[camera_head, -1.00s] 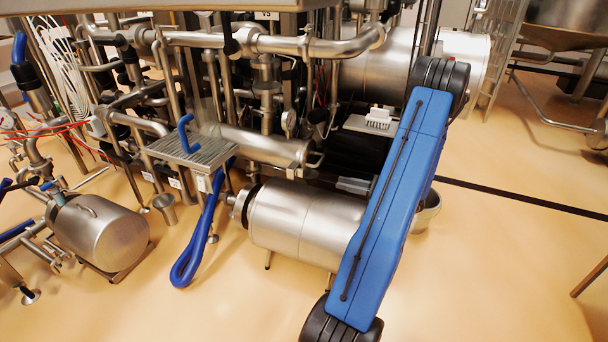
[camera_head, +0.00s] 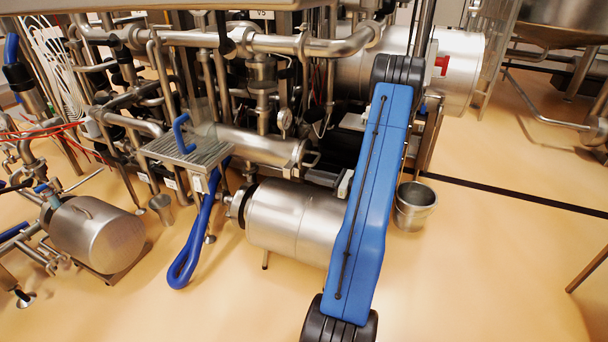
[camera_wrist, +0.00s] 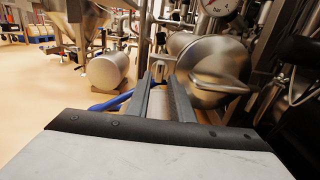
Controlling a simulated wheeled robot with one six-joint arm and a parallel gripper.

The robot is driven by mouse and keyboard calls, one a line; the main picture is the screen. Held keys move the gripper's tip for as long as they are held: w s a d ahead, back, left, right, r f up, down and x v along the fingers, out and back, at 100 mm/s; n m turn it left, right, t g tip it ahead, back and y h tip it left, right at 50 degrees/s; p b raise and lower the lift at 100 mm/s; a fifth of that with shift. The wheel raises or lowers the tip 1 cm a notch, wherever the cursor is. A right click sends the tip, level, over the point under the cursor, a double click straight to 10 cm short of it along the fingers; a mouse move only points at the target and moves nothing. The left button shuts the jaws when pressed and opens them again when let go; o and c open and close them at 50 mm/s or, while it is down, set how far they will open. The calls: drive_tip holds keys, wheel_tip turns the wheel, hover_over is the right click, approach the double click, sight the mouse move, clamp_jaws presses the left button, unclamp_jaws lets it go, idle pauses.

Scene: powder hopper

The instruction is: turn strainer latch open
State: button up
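The strainer appears to be the horizontal steel cylinder (camera_head: 255,146) in the middle of the pipework. A small bent handle, likely its latch (camera_head: 312,158), shows at its right end. In the wrist view a round steel end cover (camera_wrist: 205,62) with a bar handle (camera_wrist: 222,84) stands right of and beyond my fingers. I cannot tell for certain that this handle is the latch. My gripper (camera_wrist: 160,76) is open, with a clear gap between its two grey fingers. It appears apart from the handle. In the head view my blue arm hides much of the gripper area.
A steel motor-like cylinder (camera_head: 290,220) lies below the strainer. A grated step (camera_head: 190,150) with a blue hose (camera_head: 190,255) stands left. A steel bucket (camera_head: 414,205) is on the floor to the right. A gauge (camera_wrist: 220,5) is above the cover. The front floor is clear.

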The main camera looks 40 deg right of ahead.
sight(297, 172)
drive_tip(key=shift+x, duration=2.35)
clamp_jaws()
